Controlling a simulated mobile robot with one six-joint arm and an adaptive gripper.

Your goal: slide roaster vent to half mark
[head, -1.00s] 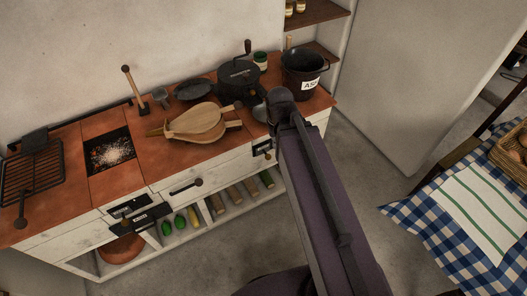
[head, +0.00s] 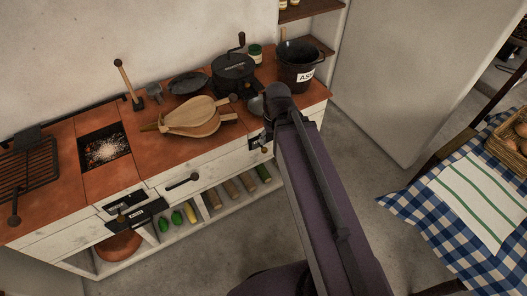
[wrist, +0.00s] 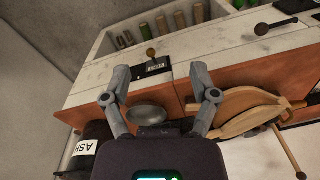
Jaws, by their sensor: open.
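The dark round roaster (head: 233,72) with an upright crank stands at the back right of the tiled counter. A small black plate with a pale label (wrist: 156,68) and a brass-topped slider knob (wrist: 151,52) is on the white counter front. The plate shows partly beside my arm in the head view (head: 257,141). Its label is too small to read, so I cannot tell for certain that it is the roaster vent. My gripper (wrist: 160,74) is open and empty, its fingertips apart on either side of the plate in the picture. My arm hides the gripper in the head view.
Wooden bellows (head: 196,116) lie on the counter left of my arm. A dark ash bucket (head: 297,68) stands at the counter's right end. A metal bowl (wrist: 147,114) is close beneath my gripper in the wrist view. A checked-cloth table (head: 410,205) is at right; floor lies between.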

